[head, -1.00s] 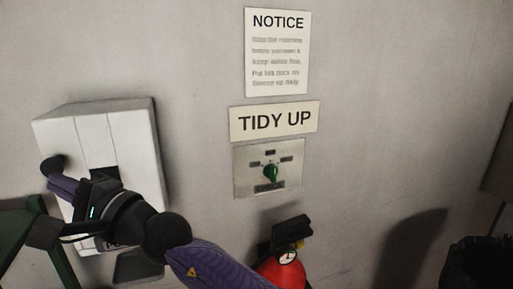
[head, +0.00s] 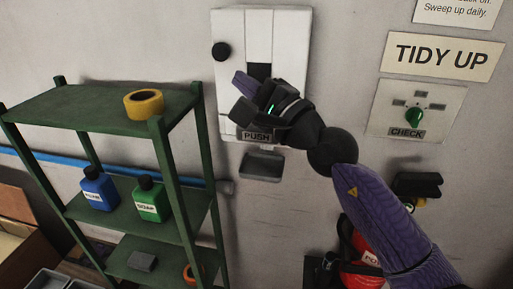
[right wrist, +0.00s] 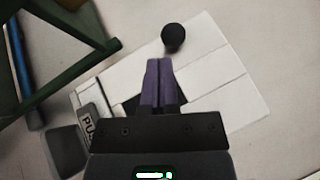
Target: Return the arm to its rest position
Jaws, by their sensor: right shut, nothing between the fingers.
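My right arm comes in from the lower right in the head view. Its gripper (head: 240,82) is shut and empty, in front of the white wall dispenser (head: 288,30). In the right wrist view the purple fingers (right wrist: 159,64) are together, pointing near the dispenser's black knob (right wrist: 173,38), with a gap in the picture. The dispenser (right wrist: 226,85) has a dark recess, partly hidden by the gripper, and a PUSH label (head: 257,137). I cannot tell whether the fingers touch its front. My left gripper is not in view.
A green shelf (head: 80,108) stands left of the dispenser with yellow tape (head: 144,103), a blue bottle (head: 98,188) and a green bottle (head: 151,199). A small tray (head: 262,166) is under the dispenser. A switch panel (head: 437,97) and red extinguisher (head: 358,272) are at right.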

